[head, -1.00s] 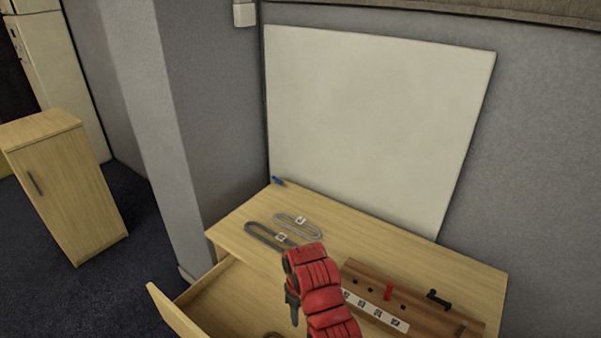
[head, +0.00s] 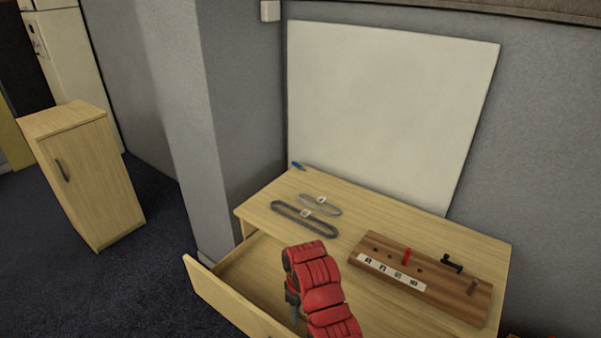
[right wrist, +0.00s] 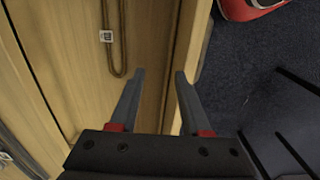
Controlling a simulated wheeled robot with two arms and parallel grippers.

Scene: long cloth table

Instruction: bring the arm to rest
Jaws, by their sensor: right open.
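My right arm is red and reaches up from the bottom of the head view. Its gripper (head: 294,308) points down over the open drawer (head: 232,304) of the wooden table (head: 385,222). In the right wrist view the two fingers (right wrist: 160,85) are apart with nothing between them. My left gripper is in neither current view.
A dark belt (head: 290,217) and a grey belt (head: 325,209) lie on the tabletop, left of a brown board (head: 455,286) with pegs. A whiteboard (head: 390,105) leans behind. A wooden cabinet (head: 95,190) stands left on open floor.

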